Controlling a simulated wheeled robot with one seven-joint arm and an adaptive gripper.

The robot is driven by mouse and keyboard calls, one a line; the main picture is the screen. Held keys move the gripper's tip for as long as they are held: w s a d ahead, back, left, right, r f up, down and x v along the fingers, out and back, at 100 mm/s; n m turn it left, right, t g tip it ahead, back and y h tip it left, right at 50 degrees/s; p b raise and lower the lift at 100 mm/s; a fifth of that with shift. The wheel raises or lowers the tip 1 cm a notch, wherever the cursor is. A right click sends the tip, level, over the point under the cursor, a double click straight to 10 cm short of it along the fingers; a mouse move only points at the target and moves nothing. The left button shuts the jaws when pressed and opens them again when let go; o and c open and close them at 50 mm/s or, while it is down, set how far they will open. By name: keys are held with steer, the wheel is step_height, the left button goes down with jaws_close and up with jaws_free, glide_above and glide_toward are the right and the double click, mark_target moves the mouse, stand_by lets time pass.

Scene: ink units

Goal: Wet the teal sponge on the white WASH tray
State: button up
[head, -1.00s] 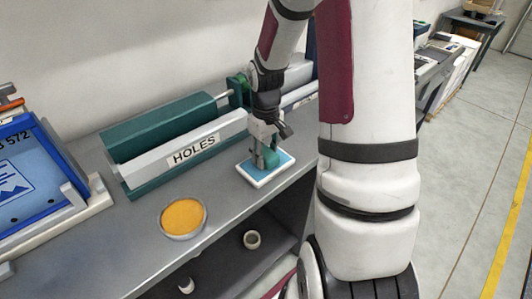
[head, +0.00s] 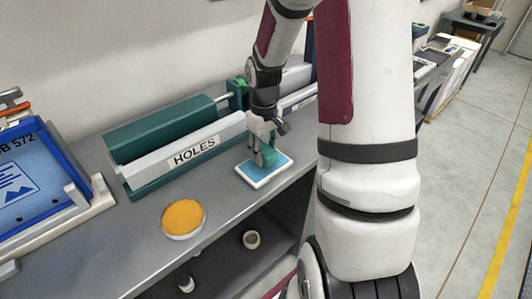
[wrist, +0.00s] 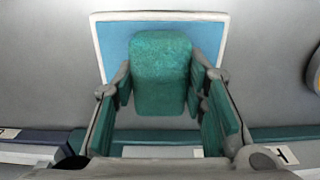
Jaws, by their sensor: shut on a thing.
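The teal sponge (wrist: 160,70) is gripped between the two fingers of my gripper (wrist: 160,88) in the wrist view. It is over the white-rimmed tray with a blue inside (wrist: 95,30). In the head view the tray (head: 278,168) lies on the grey bench, with my gripper (head: 263,160) pointing down over it. The sponge (head: 268,156) shows there as a small teal patch beside the fingers. I cannot tell whether its underside touches the blue surface. No WASH lettering is readable.
A green and white machine labelled HOLES (head: 180,142) stands behind and left of the tray. A round dish with yellow-orange content (head: 183,218) sits near the bench's front edge. A blue screen frame (head: 40,180) is at far left. Bare bench lies between dish and tray.

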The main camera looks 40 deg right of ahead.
mark_target(265, 150)
steer(key=shift+r+p, duration=1.3)
steer(key=shift+r, duration=1.2)
steer(key=shift+s, duration=0.1)
